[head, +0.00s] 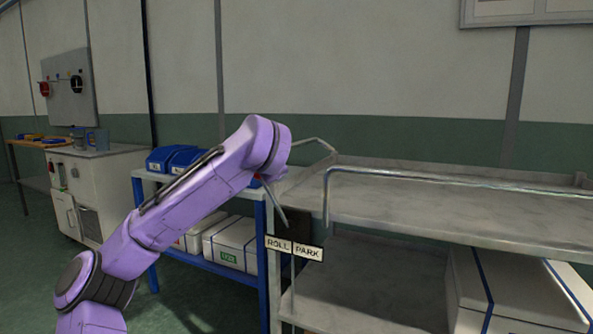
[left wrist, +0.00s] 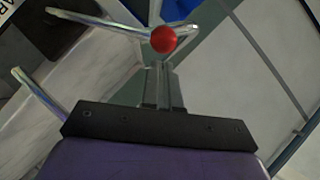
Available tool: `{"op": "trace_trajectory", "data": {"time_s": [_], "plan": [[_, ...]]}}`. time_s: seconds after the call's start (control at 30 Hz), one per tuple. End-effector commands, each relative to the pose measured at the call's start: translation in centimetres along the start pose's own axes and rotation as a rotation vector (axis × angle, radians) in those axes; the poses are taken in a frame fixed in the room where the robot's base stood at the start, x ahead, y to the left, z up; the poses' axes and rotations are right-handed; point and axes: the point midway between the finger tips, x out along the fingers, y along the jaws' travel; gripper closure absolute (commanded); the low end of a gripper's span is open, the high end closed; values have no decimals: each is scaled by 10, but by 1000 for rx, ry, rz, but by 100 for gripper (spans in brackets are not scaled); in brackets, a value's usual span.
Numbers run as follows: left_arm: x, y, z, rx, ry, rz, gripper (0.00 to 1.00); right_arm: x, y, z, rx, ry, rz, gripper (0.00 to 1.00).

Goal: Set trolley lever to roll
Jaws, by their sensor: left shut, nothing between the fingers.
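The trolley (head: 440,210) is a grey metal cart with a raised tube rail. A sign on its near left corner reads ROLL (head: 278,244) on the left and PARK (head: 308,252) on the right. The lever (head: 279,206) is a thin rod above the sign, its upper end leaning left, towards the ROLL side. Its red ball knob (left wrist: 163,39) shows clearly in the left wrist view. My left gripper (left wrist: 163,66) is shut and empty, its fingertips close to the knob; contact cannot be told. My right gripper is out of view.
A blue-framed cart (head: 262,225) with blue bins (head: 168,159) and white boxes (head: 232,243) stands left of the trolley. A strapped white case (head: 515,285) sits on the trolley's lower shelf. The trolley's top is clear. A white cabinet (head: 115,180) stands farther left.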

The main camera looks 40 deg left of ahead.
Motion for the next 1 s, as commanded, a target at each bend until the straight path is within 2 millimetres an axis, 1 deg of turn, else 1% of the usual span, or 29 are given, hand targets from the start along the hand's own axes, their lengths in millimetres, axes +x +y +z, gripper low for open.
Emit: {"op": "trace_trajectory", "data": {"time_s": [0.03, 0.1, 0.3, 0.4, 0.5, 0.67, 1.0], "plan": [[-11, -1, -10, 2, 7, -3, 100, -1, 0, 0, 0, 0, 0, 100], [-26, 0, -17, 1, 8, -4, 100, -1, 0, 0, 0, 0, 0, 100], [-75, 0, -16, -1, 9, -6, 100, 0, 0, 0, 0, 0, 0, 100], [-95, 2, -15, -1, 8, -5, 100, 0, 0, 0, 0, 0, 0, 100], [-108, 2, -15, 1, 7, -4, 100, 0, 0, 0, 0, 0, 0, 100], [-116, 3, -15, 1, 5, -2, 100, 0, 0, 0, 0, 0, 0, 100], [-116, 3, -15, 1, 5, -2, 100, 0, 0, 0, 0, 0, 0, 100]]}}
